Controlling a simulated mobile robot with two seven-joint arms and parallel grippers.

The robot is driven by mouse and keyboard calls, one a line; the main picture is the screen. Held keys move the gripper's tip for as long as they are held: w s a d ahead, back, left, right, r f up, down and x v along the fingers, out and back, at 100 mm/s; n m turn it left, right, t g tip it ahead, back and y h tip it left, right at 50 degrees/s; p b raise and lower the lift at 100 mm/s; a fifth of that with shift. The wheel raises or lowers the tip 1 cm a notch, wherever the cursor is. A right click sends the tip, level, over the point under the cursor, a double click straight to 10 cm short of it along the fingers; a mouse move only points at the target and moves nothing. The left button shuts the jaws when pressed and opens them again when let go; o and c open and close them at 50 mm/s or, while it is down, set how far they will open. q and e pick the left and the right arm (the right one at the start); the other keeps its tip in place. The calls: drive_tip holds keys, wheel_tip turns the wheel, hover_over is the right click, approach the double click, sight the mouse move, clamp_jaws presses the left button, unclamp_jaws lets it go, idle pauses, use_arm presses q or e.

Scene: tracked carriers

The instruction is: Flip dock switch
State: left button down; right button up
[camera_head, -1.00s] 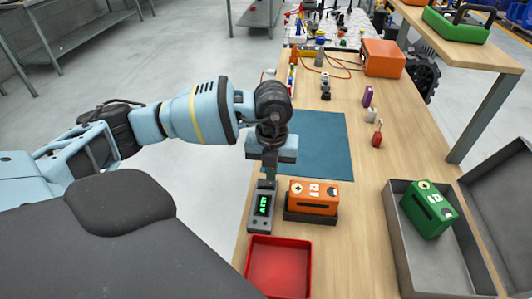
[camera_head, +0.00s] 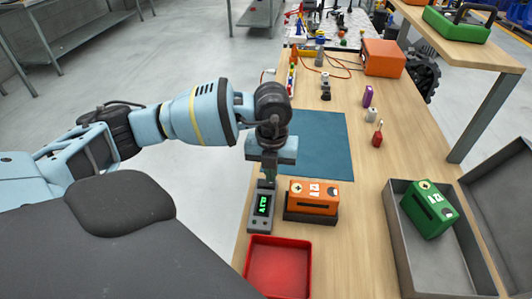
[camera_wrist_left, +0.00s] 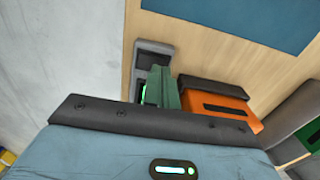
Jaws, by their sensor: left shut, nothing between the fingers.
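A grey box with a green lit display (camera_head: 262,205) stands at the table's left edge, beside a dark dock (camera_head: 310,217) that holds an orange carrier (camera_head: 314,196). The box's top end is partly hidden by my left gripper (camera_head: 268,180), which points down over it, shut and empty. In the left wrist view the closed fingers (camera_wrist_left: 166,84) cover part of the grey box (camera_wrist_left: 152,56), with the orange carrier (camera_wrist_left: 222,105) to their right. I cannot tell whether the fingertips touch the box or its switch. My right gripper is not in view.
A red tray (camera_head: 279,268) sits in front of the dock. A grey open case (camera_head: 406,262) with a green carrier (camera_head: 430,209) is at the right. A blue mat (camera_head: 325,145) lies behind, and a red-handled tool (camera_head: 377,135) is on the right.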

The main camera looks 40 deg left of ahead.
use_arm(q)
drive_tip(key=shift+f, duration=0.65)
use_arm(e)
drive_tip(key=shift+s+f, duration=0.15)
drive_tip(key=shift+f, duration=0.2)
use_arm(q)
drive_tip(key=shift+r+p, duration=2)
drive_tip(key=shift+r, duration=1.6)
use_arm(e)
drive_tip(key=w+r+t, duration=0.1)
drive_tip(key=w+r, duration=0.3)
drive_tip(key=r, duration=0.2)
use_arm(q)
drive_tip(key=shift+f, duration=0.1)
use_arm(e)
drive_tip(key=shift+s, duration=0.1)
